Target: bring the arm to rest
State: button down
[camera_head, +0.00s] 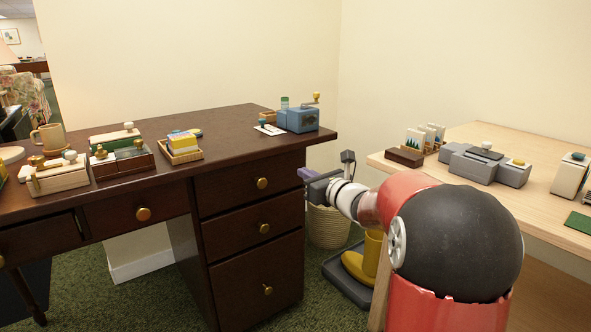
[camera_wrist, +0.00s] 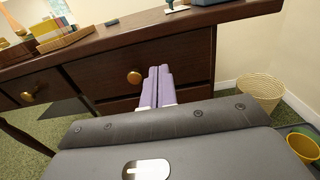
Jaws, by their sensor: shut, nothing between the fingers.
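My gripper (camera_wrist: 158,86) is shut and empty, its two purple fingers side by side in the wrist view. In the head view my gripper (camera_head: 306,174) is at the right end of the dark wooden desk (camera_head: 225,152), by the upper right drawer and below the desktop edge. My red and black arm reaches out from the lower right. In the wrist view the fingers point toward the drawer front (camera_wrist: 105,72) with its round brass knob (camera_wrist: 134,77). I cannot tell whether the fingertips touch the desk.
A wicker basket (camera_head: 328,226) and a grey tray with a yellow boot (camera_head: 360,268) stand on the floor under my arm. A light wooden table (camera_head: 540,205) with several items is at the right. A blue crank device (camera_head: 298,119) stands near the desk's right end.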

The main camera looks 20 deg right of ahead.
jog(key=s+a+n+g+y+p, duration=0.35)
jog(key=s+a+n+g, duration=0.55)
jog(key=s+a+n, duration=0.8)
jog(key=s+d+f+n+g+h+p, duration=0.1)
jog(key=s+d+n+h+p, duration=0.1)
jog(key=s+n, duration=0.5)
jog(key=s+d+f+n+g+h+p, duration=0.1)
jog(key=s+d+n+h+p, duration=0.1)
jog(key=s+d+n+h, duration=0.2)
jog(key=s+n+h, duration=0.3)
jog(key=s+n, duration=0.1)
jog(key=s, duration=0.4)
jog(key=shift+s+d+f+g, duration=0.25)
jog(key=shift+s+d+g, duration=0.05)
jog(key=shift+s+d, duration=0.1)
